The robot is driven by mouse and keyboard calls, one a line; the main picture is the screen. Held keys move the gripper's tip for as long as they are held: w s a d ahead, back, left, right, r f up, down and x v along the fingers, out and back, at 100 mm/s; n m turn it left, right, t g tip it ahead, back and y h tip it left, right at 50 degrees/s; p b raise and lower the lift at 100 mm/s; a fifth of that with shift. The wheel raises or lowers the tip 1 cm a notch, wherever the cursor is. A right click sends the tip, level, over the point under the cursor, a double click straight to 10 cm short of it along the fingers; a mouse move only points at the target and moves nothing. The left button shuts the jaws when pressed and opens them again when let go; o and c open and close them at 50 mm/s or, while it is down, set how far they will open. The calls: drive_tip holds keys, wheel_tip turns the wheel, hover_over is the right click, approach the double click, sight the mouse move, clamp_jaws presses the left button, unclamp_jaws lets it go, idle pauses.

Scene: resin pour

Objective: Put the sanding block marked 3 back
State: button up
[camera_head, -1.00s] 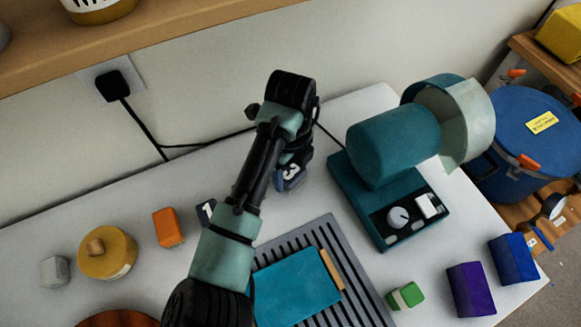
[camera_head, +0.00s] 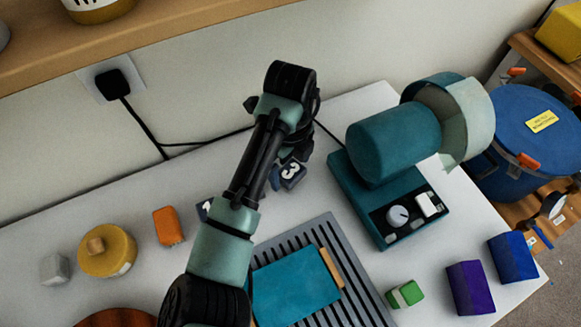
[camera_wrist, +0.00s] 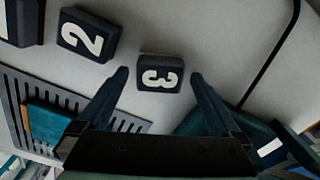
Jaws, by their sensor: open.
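The sanding block marked 3 (camera_wrist: 160,74) is a dark block with a white numeral on its face. In the head view block 3 (camera_head: 291,174) rests on the white table behind the slatted mat, left of the teal machine, partly covered by my arm. In the wrist view my gripper (camera_wrist: 158,76) is open, with one finger on each side of block 3; a gap shows at both sides. Block 2 (camera_wrist: 88,34) lies beside block 3 in the wrist view. Block 1 (camera_head: 204,208) is partly hidden by my arm in the head view.
The teal machine (camera_head: 384,190) with a knob stands close to the right of block 3. The slatted grey mat (camera_head: 350,262) holds a teal board (camera_head: 295,285). A black cable (camera_head: 207,142) runs along the wall behind. An orange block (camera_head: 168,226) and yellow pot (camera_head: 107,252) stand left.

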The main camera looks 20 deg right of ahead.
sight(291, 171)
wheel_tip(291, 171, up, 6)
drive_tip(key=shift+r, duration=0.1)
idle(0.6)
